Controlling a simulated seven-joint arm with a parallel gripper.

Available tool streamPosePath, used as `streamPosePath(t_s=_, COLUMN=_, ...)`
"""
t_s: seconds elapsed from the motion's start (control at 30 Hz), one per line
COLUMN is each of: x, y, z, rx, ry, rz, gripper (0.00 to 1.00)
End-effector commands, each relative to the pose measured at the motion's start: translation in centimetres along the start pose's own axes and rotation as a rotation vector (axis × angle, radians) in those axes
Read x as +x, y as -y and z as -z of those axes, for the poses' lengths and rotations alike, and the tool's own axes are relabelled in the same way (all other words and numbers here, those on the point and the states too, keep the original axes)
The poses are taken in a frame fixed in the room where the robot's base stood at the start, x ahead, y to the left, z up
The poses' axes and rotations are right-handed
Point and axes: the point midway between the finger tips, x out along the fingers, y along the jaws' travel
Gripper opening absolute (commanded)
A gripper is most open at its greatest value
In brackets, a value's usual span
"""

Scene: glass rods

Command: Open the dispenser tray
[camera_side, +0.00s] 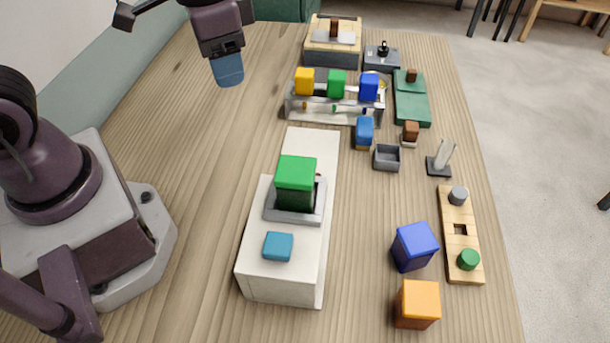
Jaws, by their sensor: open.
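My gripper (228,72) hangs in the air at the upper left, over the bare wood behind the white unit. It is open, its blue fingers point down, and nothing is seen between them. A long white unit (270,285) stands mid-table, with a green block (296,173) in a grey frame and a flat blue piece (278,246) on top. It may be the dispenser, but I cannot tell which part is its tray. My gripper is apart from it.
A rack (300,112) with yellow, green and blue blocks stands behind. A wooden box (333,45) is at the back. A blue cube (415,247), an orange cube (417,304) and a wooden strip (463,242) are at the right.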

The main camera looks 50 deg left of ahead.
Motion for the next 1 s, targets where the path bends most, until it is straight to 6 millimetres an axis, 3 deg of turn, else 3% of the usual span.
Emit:
streamPosePath(t_s=0.03, x=1.8, y=-0.6, z=1.0, rx=0.05, ry=0.045, rz=-0.009, gripper=0.49)
streamPosePath(t_s=0.3, x=9.8, y=-3.7, z=5.5, rx=0.317, ry=0.145, rz=-0.063, gripper=0.49)
streamPosePath(t_s=0.43, x=12.1, y=-4.8, z=7.2, rx=0.42, ry=0.132, rz=-0.082, gripper=0.49)
streamPosePath(t_s=0.53, x=11.9, y=-5.0, z=9.4, rx=0.502, ry=0.06, rz=-0.072, gripper=0.49)
streamPosePath(t_s=0.77, x=14.1, y=-5.1, z=9.1, rx=0.529, ry=0.06, rz=-0.072, gripper=0.49)
streamPosePath(t_s=1.0, x=19.1, y=-5.4, z=8.7, rx=0.528, ry=0.062, rz=-0.073, gripper=0.49)
